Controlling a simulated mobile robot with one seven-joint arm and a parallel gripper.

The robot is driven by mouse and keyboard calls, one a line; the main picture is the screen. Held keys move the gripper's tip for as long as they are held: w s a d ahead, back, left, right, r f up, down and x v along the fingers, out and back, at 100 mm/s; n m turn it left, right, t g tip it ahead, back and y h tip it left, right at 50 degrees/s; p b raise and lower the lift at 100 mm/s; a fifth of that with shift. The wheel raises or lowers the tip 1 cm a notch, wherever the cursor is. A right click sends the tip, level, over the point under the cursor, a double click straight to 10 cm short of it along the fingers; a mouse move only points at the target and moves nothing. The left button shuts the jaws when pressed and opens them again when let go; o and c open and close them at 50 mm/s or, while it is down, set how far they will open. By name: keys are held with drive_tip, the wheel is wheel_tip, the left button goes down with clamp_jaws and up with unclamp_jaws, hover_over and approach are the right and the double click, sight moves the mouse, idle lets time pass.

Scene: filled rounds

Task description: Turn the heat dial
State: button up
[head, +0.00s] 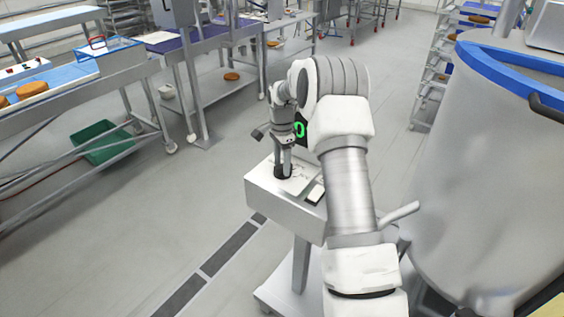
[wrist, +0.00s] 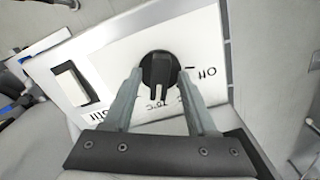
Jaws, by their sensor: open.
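The heat dial (wrist: 160,70) is a round black knob with a raised grip bar, set on a white panel with printed markings. In the head view the dial (head: 283,171) is on top of a grey control box (head: 262,195) on a stand. My gripper (wrist: 160,78) is open, with its two fingers on either side of the dial. I cannot tell whether the fingers touch it. In the head view my gripper (head: 284,165) points down at the dial and partly hides it. The markings include "Off" to the right of the dial in the wrist view.
A rocker switch (wrist: 70,84) sits beside the dial on the panel. A large grey vat (head: 470,190) with a blue rim stands close on the right. A conveyor (head: 80,90) with rounds and a green crate (head: 100,143) are at left. Floor between is clear.

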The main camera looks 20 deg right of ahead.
clamp_jaws()
idle(0.3)
drive_tip(key=shift+n, duration=0.4)
drive_tip(key=n+b, duration=0.1)
drive_tip(key=n, duration=0.2)
drive_tip(key=shift+n+b, duration=0.3)
drive_tip(key=shift+b, duration=0.1)
drive_tip(key=n+b, duration=0.1)
drive_tip(key=n, duration=0.9)
drive_tip(key=shift+d+n+b, duration=0.1)
drive_tip(key=shift+n+b, duration=0.2)
drive_tip(key=shift+n, duration=0.1)
drive_tip(key=n, duration=0.4)
drive_tip(key=shift+n, duration=0.4)
